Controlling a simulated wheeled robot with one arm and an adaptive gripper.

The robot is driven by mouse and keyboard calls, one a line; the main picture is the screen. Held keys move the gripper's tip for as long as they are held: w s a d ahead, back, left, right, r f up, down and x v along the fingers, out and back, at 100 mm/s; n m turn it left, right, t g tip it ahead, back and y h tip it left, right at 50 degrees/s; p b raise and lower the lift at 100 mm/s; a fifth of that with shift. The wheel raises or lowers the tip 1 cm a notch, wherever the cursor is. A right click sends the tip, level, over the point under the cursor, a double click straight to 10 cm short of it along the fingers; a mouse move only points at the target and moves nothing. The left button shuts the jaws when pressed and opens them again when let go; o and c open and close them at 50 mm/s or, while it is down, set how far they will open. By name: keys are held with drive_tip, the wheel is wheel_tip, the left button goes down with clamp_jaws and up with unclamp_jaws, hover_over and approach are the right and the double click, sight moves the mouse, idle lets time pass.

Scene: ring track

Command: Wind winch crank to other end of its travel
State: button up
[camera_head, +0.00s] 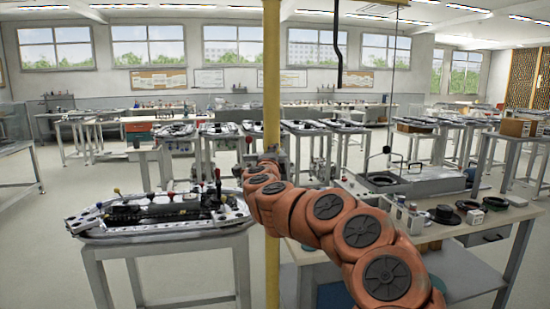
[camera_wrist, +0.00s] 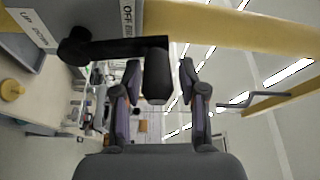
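The winch crank (camera_wrist: 112,48) shows in the wrist view as a black arm running right from a round hub, with a thick black handle (camera_wrist: 157,78) at its end. My gripper (camera_wrist: 160,70) has its two fingers apart, one on each side of the handle. Narrow gaps seem to show between the handle and the fingers. In the head view my orange arm reaches to the yellow post (camera_head: 271,80). The gripper and the crank are too small and partly hidden there to make out.
A table with a metal fixture and coloured knobs (camera_head: 160,212) stands left of the post. A bench with jars and small parts (camera_head: 430,215) stands right. Floor is open at far left.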

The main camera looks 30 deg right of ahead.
drive_tip(key=shift+o, duration=0.4)
drive_tip(key=shift+w+a+f, duration=0.1)
drive_tip(key=shift+a, duration=0.1)
drive_tip(key=shift+s+a, duration=0.35)
drive_tip(key=shift+s, duration=0.05)
drive_tip(key=v, duration=1.1)
drive_tip(key=shift+d, duration=0.1)
